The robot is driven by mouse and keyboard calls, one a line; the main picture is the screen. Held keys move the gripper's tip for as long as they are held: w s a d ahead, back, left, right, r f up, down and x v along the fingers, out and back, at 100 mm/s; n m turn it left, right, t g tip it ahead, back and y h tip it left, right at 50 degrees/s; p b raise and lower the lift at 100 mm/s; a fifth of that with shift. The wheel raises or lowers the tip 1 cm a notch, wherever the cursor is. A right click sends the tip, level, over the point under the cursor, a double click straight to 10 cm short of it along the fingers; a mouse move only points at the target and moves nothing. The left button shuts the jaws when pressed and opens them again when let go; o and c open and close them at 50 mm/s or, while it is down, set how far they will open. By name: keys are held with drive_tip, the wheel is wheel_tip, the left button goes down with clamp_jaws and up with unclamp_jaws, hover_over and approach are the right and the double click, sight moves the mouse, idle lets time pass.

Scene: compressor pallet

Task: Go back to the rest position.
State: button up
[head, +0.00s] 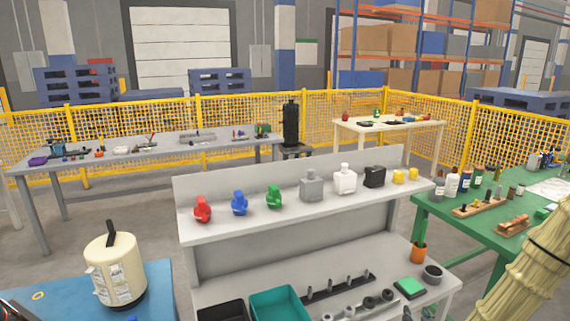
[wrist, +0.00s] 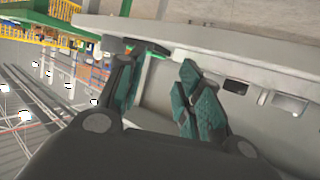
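My gripper (wrist: 162,72) shows in the wrist view with its two teal-padded fingers apart and nothing between them. Past the fingers is a pale grey surface with a long ledge, and a small green item near the left fingertip; I cannot tell what it is. My gripper cannot be made out in the head view.
A grey two-level bench (head: 290,220) stands ahead, with red (head: 202,210), blue (head: 239,204) and green (head: 274,197) pieces on its upper shelf. A cream compressor (head: 115,270) stands on a blue surface at left. A green table (head: 480,215) is at right.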

drive_tip(key=s+a+f+n+g+y, duration=0.15)
drive_tip(key=s+a+f+g, duration=0.4)
drive_tip(key=s+f, duration=0.55)
drive_tip(key=s+a+f+g+y, duration=0.2)
drive_tip(key=s+a+f+g, duration=0.2)
drive_tip(key=s+a+f, duration=0.65)
drive_tip(key=s+d+f+g, duration=0.1)
drive_tip(key=s+g, duration=0.3)
drive_tip(key=s, duration=1.1)
drive_tip(key=shift+d+f+h, duration=0.15)
drive_tip(key=shift+d+h, duration=0.2)
drive_tip(key=shift+d, duration=0.1)
